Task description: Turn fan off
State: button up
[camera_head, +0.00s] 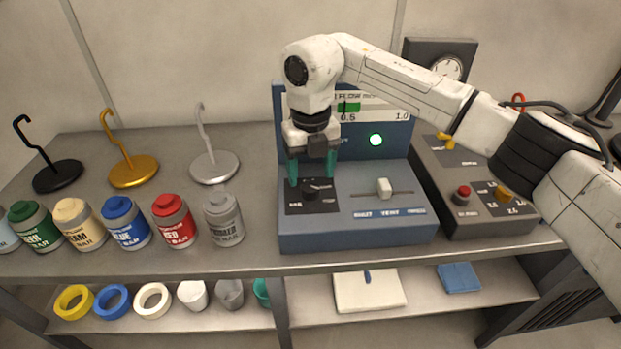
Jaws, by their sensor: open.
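A blue-grey control box (360,237) stands on the bench in the head view. Its upright panel shows a flow gauge (349,107) with a green mark and a lit green lamp (376,140). On its top are a black knob (311,193) on a dark plate and a white slider (384,187) in a slot. No separate fan shows; which control belongs to a fan I cannot tell. My gripper (311,180) points down with its two teal fingers apart, on either side of the knob. Whether they touch it I cannot tell. My arm hides part of the gauge.
A grey box (480,212) with a red button (462,194) and yellow controls stands right of the blue box. Several paint bottles (174,220) and hook stands (130,172) are on the left. A lower shelf holds rings (153,299) and a white board (368,291).

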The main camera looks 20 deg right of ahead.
aim_at(310, 186)
jog(key=shift+f, duration=1.6)
jog(key=c, duration=1.1)
jog(key=shift+o, duration=0.2)
